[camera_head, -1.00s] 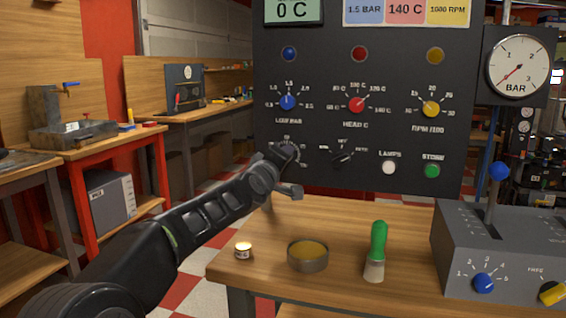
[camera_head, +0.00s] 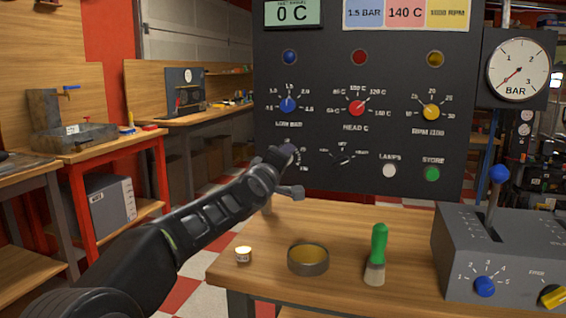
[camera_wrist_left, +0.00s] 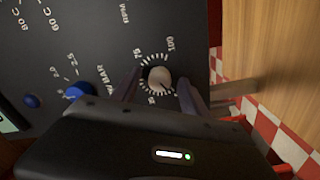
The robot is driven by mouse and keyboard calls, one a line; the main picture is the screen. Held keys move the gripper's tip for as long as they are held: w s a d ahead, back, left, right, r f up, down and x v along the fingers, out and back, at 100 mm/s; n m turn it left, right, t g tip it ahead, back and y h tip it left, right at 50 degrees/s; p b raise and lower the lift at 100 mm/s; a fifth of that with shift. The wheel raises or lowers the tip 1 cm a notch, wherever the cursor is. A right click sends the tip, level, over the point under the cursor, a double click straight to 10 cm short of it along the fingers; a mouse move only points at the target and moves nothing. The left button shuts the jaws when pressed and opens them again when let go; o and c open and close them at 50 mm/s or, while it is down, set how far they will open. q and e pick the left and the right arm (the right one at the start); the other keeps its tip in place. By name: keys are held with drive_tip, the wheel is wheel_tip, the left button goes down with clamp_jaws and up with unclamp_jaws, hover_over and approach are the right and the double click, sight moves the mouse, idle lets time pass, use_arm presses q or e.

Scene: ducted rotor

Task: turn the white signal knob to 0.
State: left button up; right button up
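The white signal knob (camera_wrist_left: 160,79) shows in the left wrist view, on the dark panel, inside a ring of white tick marks and numbers. Its setting is too small to read for certain. My left gripper (camera_wrist_left: 158,92) is open, with one finger on each side of the knob and visible gaps between. In the head view my left gripper (camera_head: 287,153) is at the panel's lower left and hides the knob; only part of its scale shows beside the fingers. My right gripper is in neither view.
The blue knob (camera_head: 288,104) is above my left gripper, with the red knob (camera_head: 357,108) and yellow knob (camera_head: 431,111) further right. A black selector (camera_head: 345,156) is close to its right. The bench (camera_head: 340,225) below holds a tin (camera_head: 308,266) and a green-handled brush (camera_head: 377,250).

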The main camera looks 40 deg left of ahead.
use_arm(q)
drive_tip(key=shift+s, duration=0.15)
drive_tip(key=v, duration=0.7)
drive_tip(key=shift+s+d, duration=0.15)
drive_tip(key=shift+s, duration=0.1)
idle(0.4)
